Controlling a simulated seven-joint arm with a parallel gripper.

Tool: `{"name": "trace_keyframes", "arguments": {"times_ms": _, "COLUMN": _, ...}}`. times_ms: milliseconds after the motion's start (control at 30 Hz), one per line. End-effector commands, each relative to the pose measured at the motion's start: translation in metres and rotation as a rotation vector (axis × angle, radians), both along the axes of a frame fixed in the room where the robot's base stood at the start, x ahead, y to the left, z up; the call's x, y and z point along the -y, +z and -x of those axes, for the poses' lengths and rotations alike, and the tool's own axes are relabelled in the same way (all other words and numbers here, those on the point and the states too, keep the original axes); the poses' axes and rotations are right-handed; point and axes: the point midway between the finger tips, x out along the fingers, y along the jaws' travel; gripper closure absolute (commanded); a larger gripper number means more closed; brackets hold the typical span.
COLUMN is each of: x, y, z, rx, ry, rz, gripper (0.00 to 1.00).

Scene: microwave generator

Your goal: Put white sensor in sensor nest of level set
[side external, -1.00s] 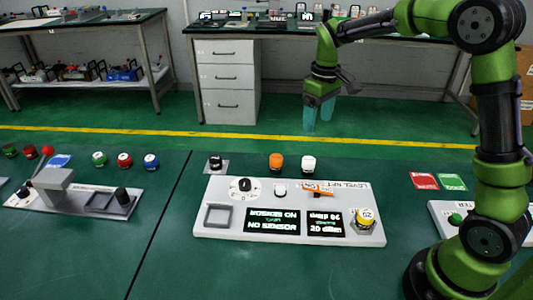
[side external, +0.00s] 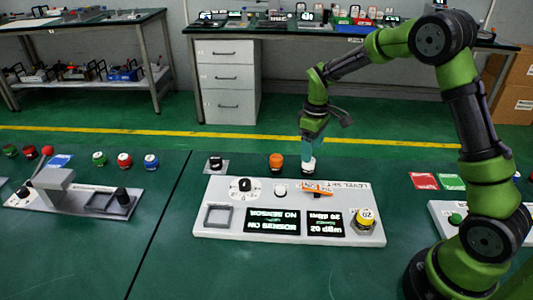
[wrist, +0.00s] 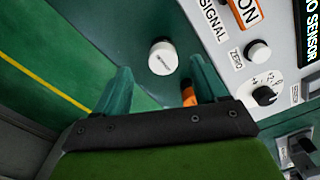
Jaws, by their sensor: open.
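The white sensor (side external: 308,166), a small upright cylinder, stands on the green table behind the level set. It shows in the wrist view (wrist: 163,57) just beyond and between the fingertips. My gripper (side external: 312,143) is open, pointing down, right over the white sensor; its teal fingers (wrist: 162,78) hold nothing. The level set (side external: 210,190) is a white panel with two displays reading "NO SENSOR" and "20 dBm". A square grey frame, apparently the sensor nest (side external: 220,216), is empty at its left front.
An orange sensor (side external: 276,162) stands close left of the white one, also behind my finger in the wrist view (wrist: 189,96). A black piece (side external: 216,163) is farther left.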

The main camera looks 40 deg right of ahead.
Motion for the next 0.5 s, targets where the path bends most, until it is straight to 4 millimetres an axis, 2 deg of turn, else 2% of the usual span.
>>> {"name": "trace_keyframes", "arguments": {"times_ms": 300, "x": -0.004, "y": -0.042, "z": -0.001, "rx": -0.003, "ry": 0.001, "rz": 0.0, "gripper": 0.28}}
{"name": "trace_keyframes", "arguments": {"times_ms": 500, "x": -0.004, "y": -0.052, "z": -0.001, "rx": 0.0, "ry": -0.001, "rz": 0.0, "gripper": 0.28}}
